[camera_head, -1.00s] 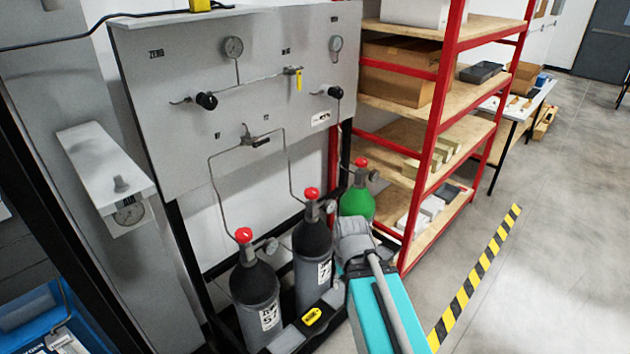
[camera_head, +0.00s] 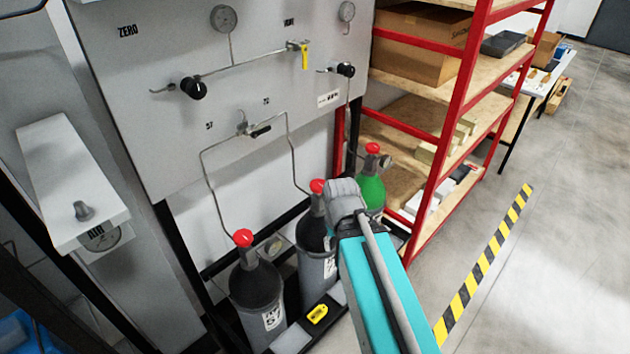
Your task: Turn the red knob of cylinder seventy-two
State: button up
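Three gas cylinders with red knobs stand in a row below the panel. The middle dark cylinder (camera_head: 313,268) has a white label, partly covered by my arm; a 7 shows on it in the earlier frame, so it looks like seventy-two. Its red knob (camera_head: 317,186) is on top, just left of my arm's grey end. The left dark cylinder (camera_head: 257,288) has a red knob (camera_head: 243,237). The green cylinder (camera_head: 371,192) at the right has a red knob (camera_head: 372,148). My teal arm reaches up from the bottom right; my gripper's fingers are hidden behind it.
A grey panel (camera_head: 120,85) with gauges, black knobs and pipes stands behind the cylinders. A red-framed shelf (camera_head: 449,115) with boxes is to the right. A yellow tag (camera_head: 317,314) lies at the cylinders' foot. The floor right of the striped line (camera_head: 485,262) is clear.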

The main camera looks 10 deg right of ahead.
jog(key=shift+d, duration=0.15)
jog(key=o, duration=0.4)
jog(key=shift+w, duration=0.15)
jog(key=shift+c, duration=0.2)
jog(key=shift+o, duration=1.2)
jog(key=shift+w+r, duration=0.15)
jog(key=shift+w, duration=0.05)
notch_tip(320, 180, up, 10)
jog(key=m+p, duration=1)
jog(key=m, duration=1.2)
send_over(318, 183)
jog(key=shift+f, duration=0.35)
notch_tip(318, 183, down, 13)
jog(key=b, duration=1.3)
jog(key=shift+f+b, duration=0.2)
jog(key=shift+b, duration=0.2)
